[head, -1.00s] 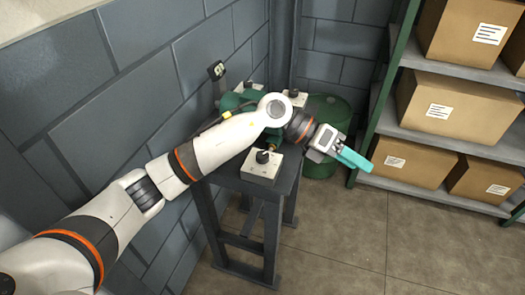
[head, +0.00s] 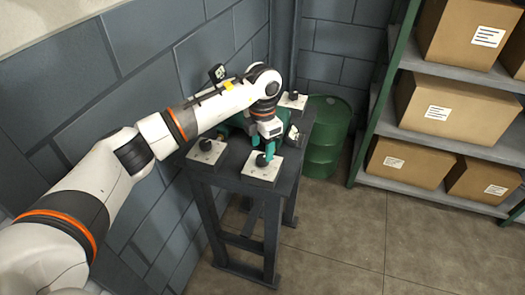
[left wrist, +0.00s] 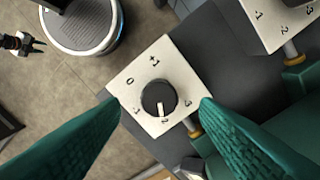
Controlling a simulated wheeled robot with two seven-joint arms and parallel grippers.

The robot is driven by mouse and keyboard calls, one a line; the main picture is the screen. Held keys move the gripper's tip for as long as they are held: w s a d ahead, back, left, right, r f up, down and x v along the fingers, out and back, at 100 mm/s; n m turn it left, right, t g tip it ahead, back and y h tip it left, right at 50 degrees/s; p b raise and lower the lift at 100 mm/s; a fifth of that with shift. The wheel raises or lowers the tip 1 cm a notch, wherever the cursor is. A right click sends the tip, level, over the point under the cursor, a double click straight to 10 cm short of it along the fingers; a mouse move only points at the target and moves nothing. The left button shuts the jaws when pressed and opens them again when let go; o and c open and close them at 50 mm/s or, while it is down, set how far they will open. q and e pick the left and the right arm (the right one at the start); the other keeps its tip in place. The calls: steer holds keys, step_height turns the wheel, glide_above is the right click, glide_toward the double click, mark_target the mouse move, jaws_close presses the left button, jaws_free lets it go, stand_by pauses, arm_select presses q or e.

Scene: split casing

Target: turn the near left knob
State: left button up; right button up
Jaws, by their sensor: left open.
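The near left knob (head: 206,144) is black and sits on a pale square plate at the left near corner of the dark stand. My left gripper (head: 266,148) is over the near right knob (head: 262,160), pointing down. In the left wrist view the green fingers are spread on either side of a round black knob (left wrist: 158,98) on a numbered plate, and hold nothing. Its white mark points towards the 2. Another plate (left wrist: 283,22) is cut off at upper right. My right gripper (left wrist: 24,43) is small at the left wrist view's left edge; its jaw state is unclear.
A far knob (head: 293,95) stands on its plate at the back of the stand (head: 232,182). Green housing lies between the plates, partly behind my arm. A green drum (head: 328,140) and a shelf of boxes (head: 440,145) stand to the right. A block wall rises at left.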

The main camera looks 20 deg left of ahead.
mark_target(263, 157)
arm_select(q)
steer(key=shift+f, duration=1.9)
steer(key=c, duration=1)
steer(key=shift+f+m+b, duration=0.15)
steer(key=shift+m+b, duration=0.75)
steer(key=m+b, duration=0.3)
steer(key=shift+m, duration=0.3)
steer(key=m+b, duration=0.2)
steer(key=m, duration=0.1)
steer(key=shift+b, duration=0.3)
steer(key=shift+r+m+b, duration=0.2)
steer(key=shift+m+b, duration=0.55)
steer(key=shift+m, duration=0.85)
